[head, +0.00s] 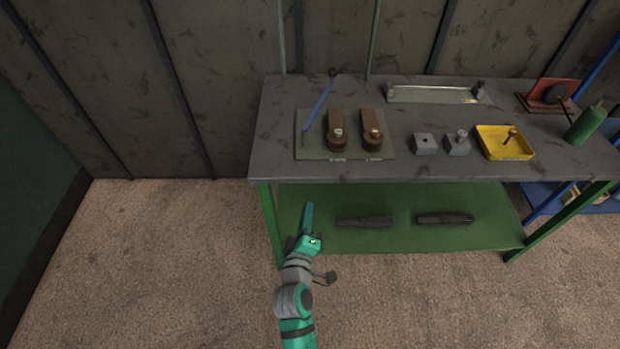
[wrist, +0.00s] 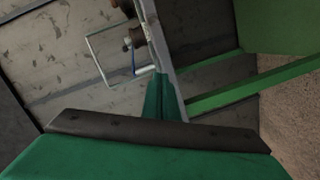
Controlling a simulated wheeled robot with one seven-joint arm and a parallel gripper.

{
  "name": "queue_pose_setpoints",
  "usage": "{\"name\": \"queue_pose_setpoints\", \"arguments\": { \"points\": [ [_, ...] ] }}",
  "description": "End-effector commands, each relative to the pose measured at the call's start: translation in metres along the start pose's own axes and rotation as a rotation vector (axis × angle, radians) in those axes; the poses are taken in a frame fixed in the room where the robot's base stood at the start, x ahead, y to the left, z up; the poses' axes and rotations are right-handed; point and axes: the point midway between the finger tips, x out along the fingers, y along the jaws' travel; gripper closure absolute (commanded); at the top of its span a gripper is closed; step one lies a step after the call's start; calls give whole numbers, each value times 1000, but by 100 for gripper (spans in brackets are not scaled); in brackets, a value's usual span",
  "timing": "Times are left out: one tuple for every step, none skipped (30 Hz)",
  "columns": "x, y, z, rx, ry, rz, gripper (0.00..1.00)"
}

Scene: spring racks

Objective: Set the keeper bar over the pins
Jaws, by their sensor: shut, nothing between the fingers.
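On the bench top stands a dark green plate (head: 306,149) with two brown blocks, a left one (head: 336,118) and a right one (head: 370,118), each with a round pin-like fitting at its near end. A flat pale bar (head: 430,94) with a small yellow mark lies along the back between two knobs; I cannot tell for certain that it is the keeper bar. My gripper (head: 307,216) is shut and empty, low in front of the bench's left end. Its closed green fingers show in the wrist view (wrist: 162,95), near the bench edge.
A blue rod (head: 319,107) leans at the plate's left. Two grey blocks (head: 424,144) (head: 457,147), a yellow tray (head: 503,154), a red stand (head: 546,96) and a green bottle (head: 586,124) stand to the right. Two dark bars (head: 364,222) (head: 444,219) lie on the green lower shelf (head: 400,240).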

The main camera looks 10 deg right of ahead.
Motion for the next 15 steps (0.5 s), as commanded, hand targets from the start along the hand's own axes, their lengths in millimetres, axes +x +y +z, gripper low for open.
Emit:
{"name": "queue_pose_setpoints", "arguments": {
  "points": [
    [-17,-13,8,27,13,-26,100],
    [-26,-20,11,47,23,-39,100],
    [-40,-28,16,78,37,-58,100],
    [-51,-34,18,103,49,-72,100],
    [-62,-40,21,128,58,-85,100],
    [-76,-47,25,164,69,-104,100],
    [-88,-51,27,190,78,-117,100],
    [-99,-55,29,219,86,-130,100],
    [-114,-60,32,256,96,-148,100],
    [-125,-64,34,285,102,-161,100],
    [-136,-66,36,314,108,-173,100],
    [-152,-70,38,354,114,-189,100],
    [-163,-71,40,385,117,-200,100],
    [-174,-73,41,416,120,-212,100],
    [-190,-74,43,458,123,-226,100]
  ]
}}
